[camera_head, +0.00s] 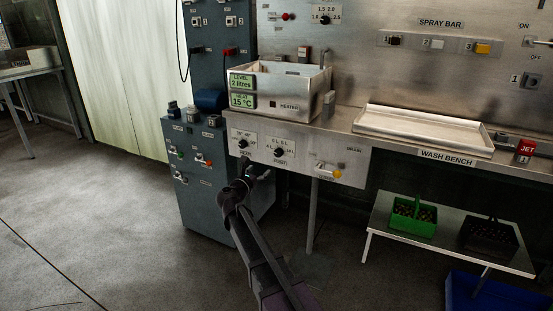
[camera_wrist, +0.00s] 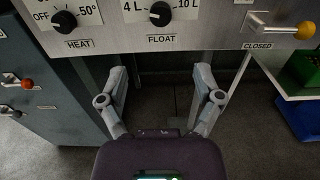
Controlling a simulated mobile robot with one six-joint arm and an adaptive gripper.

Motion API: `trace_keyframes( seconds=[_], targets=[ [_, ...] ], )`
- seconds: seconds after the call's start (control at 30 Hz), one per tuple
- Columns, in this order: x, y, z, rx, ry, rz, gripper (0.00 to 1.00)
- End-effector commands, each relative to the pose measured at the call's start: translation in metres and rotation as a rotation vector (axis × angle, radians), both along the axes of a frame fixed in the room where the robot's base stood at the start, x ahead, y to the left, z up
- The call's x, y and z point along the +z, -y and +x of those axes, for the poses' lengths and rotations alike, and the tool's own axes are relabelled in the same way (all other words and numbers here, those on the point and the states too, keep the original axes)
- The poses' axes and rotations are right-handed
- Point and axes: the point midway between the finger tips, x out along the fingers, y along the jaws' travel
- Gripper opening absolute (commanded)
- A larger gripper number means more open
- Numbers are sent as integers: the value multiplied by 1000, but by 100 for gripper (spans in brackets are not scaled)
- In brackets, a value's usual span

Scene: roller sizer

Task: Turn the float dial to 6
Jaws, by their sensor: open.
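The float dial (camera_wrist: 160,13) is a black knob on a white plate. In the wrist view it sits at the top middle, between the marks 4 L and 10 L, above the word FLOAT. The upper marks are cut off and I cannot tell its exact setting. The float dial (camera_head: 279,152) also shows on the steel front panel in the head view. My gripper (camera_wrist: 161,82) is open and empty, its fingers apart below the dial and not touching it. In the head view my gripper (camera_head: 249,177) is just in front of the panel, left of and below the dial.
The heat dial (camera_wrist: 64,21) is left of the float dial. A drain lever with an orange knob (camera_wrist: 305,30), marked CLOSED, is to the right. Above the panel, a steel tank (camera_head: 290,90) displays 2 litres and 15 °C. A grey cabinet (camera_head: 192,185) stands close at left.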

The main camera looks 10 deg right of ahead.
Motion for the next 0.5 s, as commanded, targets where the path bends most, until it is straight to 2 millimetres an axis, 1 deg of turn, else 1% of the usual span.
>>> trace_keyframes(
  seconds=[0.27, 0.5],
  targets=[
    [0, 1, 1, -2, 1, 3, 84],
    [0, 9, 12, -2, 1, 4, 84]
  ],
)
